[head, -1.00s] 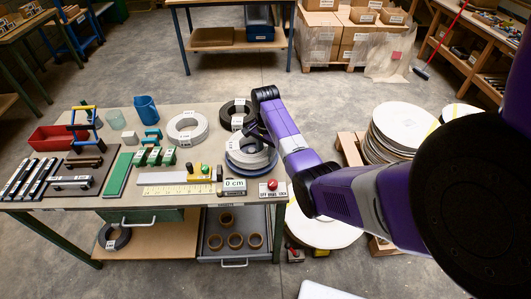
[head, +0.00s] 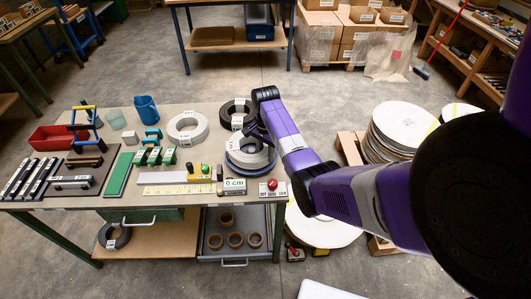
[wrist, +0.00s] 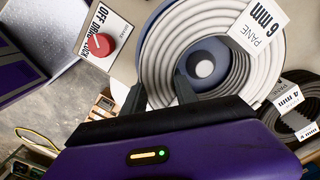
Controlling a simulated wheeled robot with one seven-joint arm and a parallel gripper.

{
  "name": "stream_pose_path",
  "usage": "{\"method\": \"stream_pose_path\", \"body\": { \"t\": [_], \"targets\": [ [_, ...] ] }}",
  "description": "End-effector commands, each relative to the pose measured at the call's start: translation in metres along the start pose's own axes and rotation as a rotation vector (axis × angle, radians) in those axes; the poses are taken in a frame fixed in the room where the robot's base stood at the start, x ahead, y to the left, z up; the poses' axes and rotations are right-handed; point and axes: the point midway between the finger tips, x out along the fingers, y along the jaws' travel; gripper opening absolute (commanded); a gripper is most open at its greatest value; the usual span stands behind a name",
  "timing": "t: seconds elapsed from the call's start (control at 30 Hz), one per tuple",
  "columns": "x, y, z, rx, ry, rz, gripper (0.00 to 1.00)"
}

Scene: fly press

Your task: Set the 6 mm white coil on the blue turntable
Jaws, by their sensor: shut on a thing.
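The white coil (head: 250,157) with a "6 mm PANE" label (wrist: 258,28) lies around the pale hub (wrist: 204,67) of the blue turntable (head: 240,167) at the bench's right end. The turntable's blue rim shows below the coil in the head view. In the wrist view, my gripper (wrist: 160,92) has one finger outside the coil and one inside its ring, shut on the coil's near wall. The coil looks level. I cannot tell whether its underside fully touches the turntable.
Another white coil (head: 187,128) and a black coil (head: 237,113) lie behind and left. A control box with a red knob (head: 272,188) and a "0 cm" display (head: 234,185) stand in front of the turntable. Stacked white discs (head: 402,128) stand right of the bench.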

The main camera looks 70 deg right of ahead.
Motion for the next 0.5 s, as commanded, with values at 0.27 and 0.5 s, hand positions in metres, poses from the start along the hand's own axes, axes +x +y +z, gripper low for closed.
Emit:
{"method": "stream_pose_path", "body": {
  "t": [0.27,0.5],
  "targets": [
    [0.0029,-0.0016,-0.0008,0.000,0.002,-0.004,0.00],
    [0.0066,-0.0017,-0.0009,0.000,0.003,-0.004,0.00]
  ]
}}
